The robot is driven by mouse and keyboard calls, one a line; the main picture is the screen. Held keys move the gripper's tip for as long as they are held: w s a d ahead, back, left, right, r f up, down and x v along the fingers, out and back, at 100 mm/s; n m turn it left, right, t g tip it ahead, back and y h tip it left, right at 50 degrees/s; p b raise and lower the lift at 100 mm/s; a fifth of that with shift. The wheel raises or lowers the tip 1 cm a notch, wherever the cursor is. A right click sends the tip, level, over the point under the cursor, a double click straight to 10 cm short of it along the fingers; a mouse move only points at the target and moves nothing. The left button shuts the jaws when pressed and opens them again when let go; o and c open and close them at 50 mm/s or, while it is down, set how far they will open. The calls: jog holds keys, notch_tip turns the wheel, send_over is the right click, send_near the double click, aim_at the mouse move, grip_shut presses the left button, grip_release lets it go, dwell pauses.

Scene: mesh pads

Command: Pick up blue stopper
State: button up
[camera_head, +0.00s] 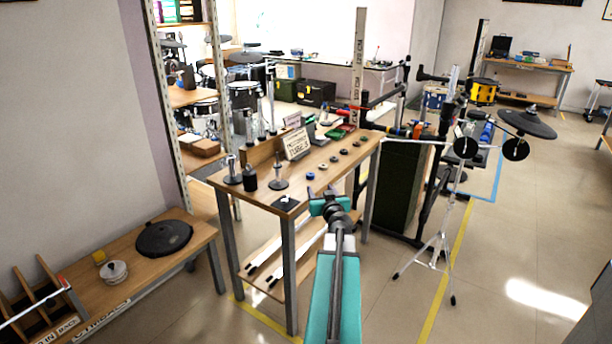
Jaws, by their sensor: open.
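The blue stopper (310,176) is a small round piece lying on the wooden table top (265,172), at the near end of a row of small round pieces. My gripper (327,199) is teal, at the end of my arm, by the near right edge of the table. In the picture it is just below and right of the blue stopper. It is open and apart from the stopper. The gap between its fingers is hard to make out at this size.
Several darker stoppers (334,159) run back along the table's right side. A cymbal stand (441,240) is on the floor at right.

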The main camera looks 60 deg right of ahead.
jog(key=shift+w+r, duration=0.1)
jog(key=shift+w, duration=0.3)
jog(key=shift+w+d, duration=0.1)
jog(key=shift+d, duration=0.05)
jog(key=p, duration=0.2)
send_near(311, 177)
jog(key=shift+r+x, duration=0.2)
jog(key=shift+x, duration=1.15)
jog(key=shift+w+d+f, duration=0.1)
jog(key=shift+w+d, duration=0.35)
jog(key=shift+p+x, duration=0.85)
jog(key=shift+x, duration=1.7)
jog(key=shift+f, duration=0.15)
jog(key=c, duration=1.1)
